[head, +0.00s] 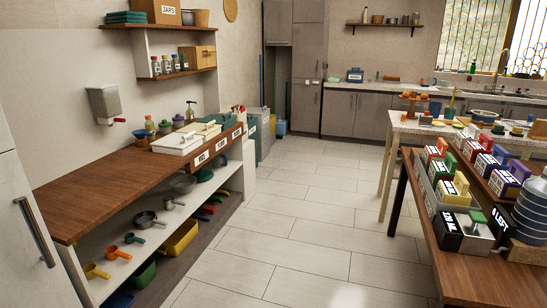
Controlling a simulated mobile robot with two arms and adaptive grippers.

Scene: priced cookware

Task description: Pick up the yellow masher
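I cannot pick out a yellow masher for certain. A small yellow handled utensil (96,271) lies at the near end of the white shelf under the left wooden counter; it is too small to tell its kind. Another yellow piece (461,185) stands among the labelled boxes on the right wooden table, its shape unclear. Neither of my grippers is in view.
The left counter (75,207) has white bins at its far end; pans and an orange utensil (117,252) are on its shelf, with a yellow bin (181,240) below. The right table (450,270) is crowded. Tiled floor (285,225) between them is clear.

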